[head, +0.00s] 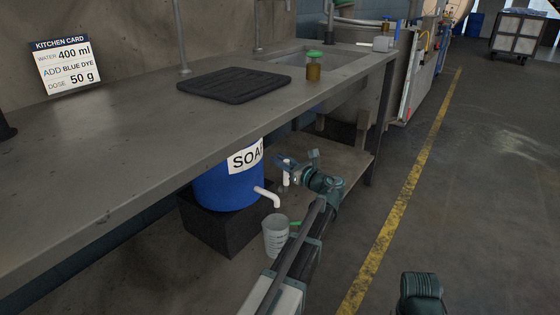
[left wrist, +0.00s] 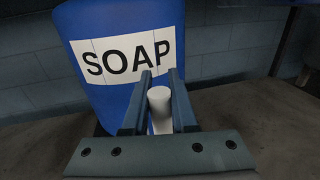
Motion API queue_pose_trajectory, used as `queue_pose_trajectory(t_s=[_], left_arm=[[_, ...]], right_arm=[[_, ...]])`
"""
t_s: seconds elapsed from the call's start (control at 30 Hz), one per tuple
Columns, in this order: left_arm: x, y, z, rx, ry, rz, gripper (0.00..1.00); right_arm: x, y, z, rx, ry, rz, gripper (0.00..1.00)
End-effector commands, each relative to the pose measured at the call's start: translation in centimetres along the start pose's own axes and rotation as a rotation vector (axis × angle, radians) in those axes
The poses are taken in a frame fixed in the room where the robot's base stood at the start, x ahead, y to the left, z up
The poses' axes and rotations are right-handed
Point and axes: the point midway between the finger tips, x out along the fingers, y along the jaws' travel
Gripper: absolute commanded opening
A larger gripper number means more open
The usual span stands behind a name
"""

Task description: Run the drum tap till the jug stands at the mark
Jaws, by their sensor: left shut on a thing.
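The blue drum (head: 222,190) with a SOAP label stands on a black block under the counter; it also fills the left wrist view (left wrist: 100,90). Its white tap spout (head: 268,196) points down at the front. The pale jug (head: 275,240) stands upright below the spout; its level and mark cannot be read. No stream is discernible. My left gripper (head: 284,162) is at the drum's front right. In the left wrist view its fingers (left wrist: 158,100) are shut on a white cylindrical tap handle (left wrist: 160,112). The handle's join to the tap is hidden. My right gripper is not visible.
The counter (head: 130,130) overhangs the drum. On it are a kitchen card (head: 65,65) reading water 400 ml, a black mat (head: 235,86) and a green-capped amber jar (head: 313,68). A lower shelf (head: 335,165) lies behind my left gripper.

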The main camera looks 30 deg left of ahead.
Motion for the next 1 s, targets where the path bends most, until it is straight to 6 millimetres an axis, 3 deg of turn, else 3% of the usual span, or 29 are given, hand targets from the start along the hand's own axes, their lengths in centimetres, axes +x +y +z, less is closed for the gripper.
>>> queue_pose_trajectory(t_s=[0.53,1.0], left_arm=[[0.0,-0.3,0.0,0.016,0.004,-0.001,0.0],[0.6,-3.6,-0.7,0.288,0.058,-0.003,0.0]], right_arm=[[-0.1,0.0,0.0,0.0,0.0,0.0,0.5],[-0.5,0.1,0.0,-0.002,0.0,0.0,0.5]])
